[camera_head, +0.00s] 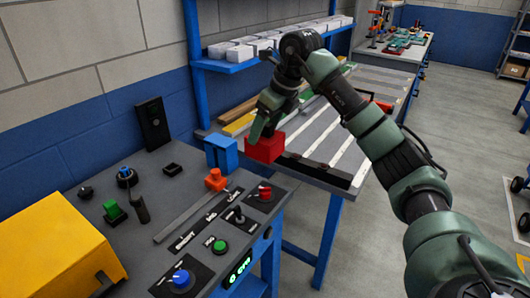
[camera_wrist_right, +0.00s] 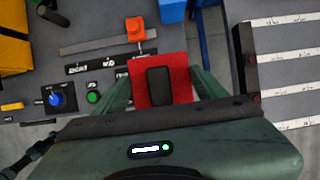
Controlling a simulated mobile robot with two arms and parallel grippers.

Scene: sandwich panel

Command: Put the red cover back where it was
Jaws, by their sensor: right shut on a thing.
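The red cover (camera_head: 265,149) is a boxy red piece, held in my right gripper (camera_head: 264,130) beyond the panel's far right corner in the head view. It is clear of the panel there, near the grey striped table's edge. In the right wrist view the red cover (camera_wrist_right: 142,88) shows between the two green fingers, with a dark block on its near face. The control panel (camera_head: 185,215) carries a red knob (camera_head: 265,192), a black lever (camera_head: 238,214), a green button (camera_head: 219,245) and a blue knob (camera_head: 181,279). My left gripper is out of view.
An orange block (camera_head: 215,180) and a blue block (camera_head: 222,153) stand at the panel's far side. A yellow box (camera_head: 65,250) fills the left front. The grey striped table (camera_head: 345,130) lies behind, with a gap between it and the panel.

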